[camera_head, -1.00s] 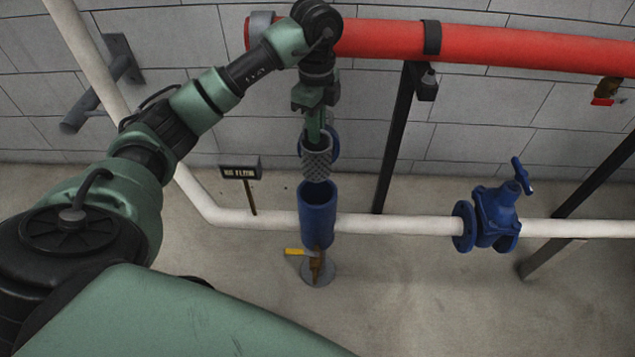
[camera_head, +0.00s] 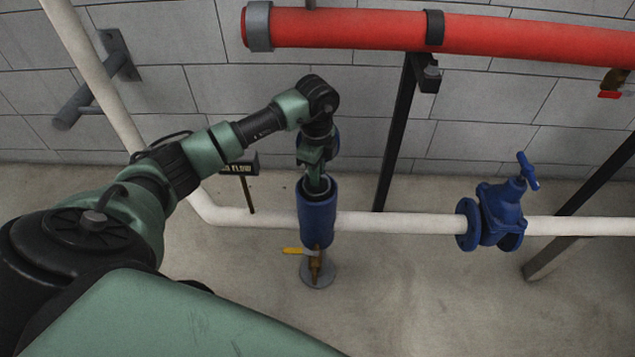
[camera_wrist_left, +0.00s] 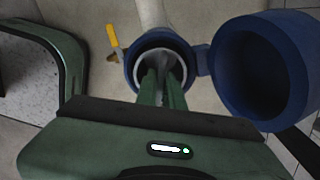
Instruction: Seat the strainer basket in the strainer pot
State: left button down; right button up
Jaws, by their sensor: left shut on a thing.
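The blue strainer pot (camera_head: 318,225) stands upright on the white pipe, open at the top. My left gripper (camera_head: 317,184) points down into its mouth, fingers shut on the strainer basket. In the left wrist view the fingers (camera_wrist_left: 162,82) reach into the pot's mouth, and the basket's pale grey rim (camera_wrist_left: 181,66) shows inside the blue pot rim (camera_wrist_left: 133,62). The basket body is hidden inside the pot; whether it rests on the bottom I cannot tell. The pot's blue round lid (camera_wrist_left: 296,85) hangs open beside the mouth. My right gripper is not in view.
A red pipe (camera_head: 540,47) runs along the wall above. A blue gate valve (camera_head: 500,213) sits on the white pipe (camera_head: 400,223) to the right. A yellow-handled drain valve (camera_head: 293,250) is under the pot. A black support post (camera_head: 394,150) stands behind.

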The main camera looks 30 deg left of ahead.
pick_arm(q)
jog(key=shift+f, duration=1.3)
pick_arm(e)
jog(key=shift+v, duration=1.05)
pick_arm(q)
jog(key=shift+f, duration=0.2)
jog(key=c, duration=1.5)
grip_release()
jog(key=shift+c, duration=0.2)
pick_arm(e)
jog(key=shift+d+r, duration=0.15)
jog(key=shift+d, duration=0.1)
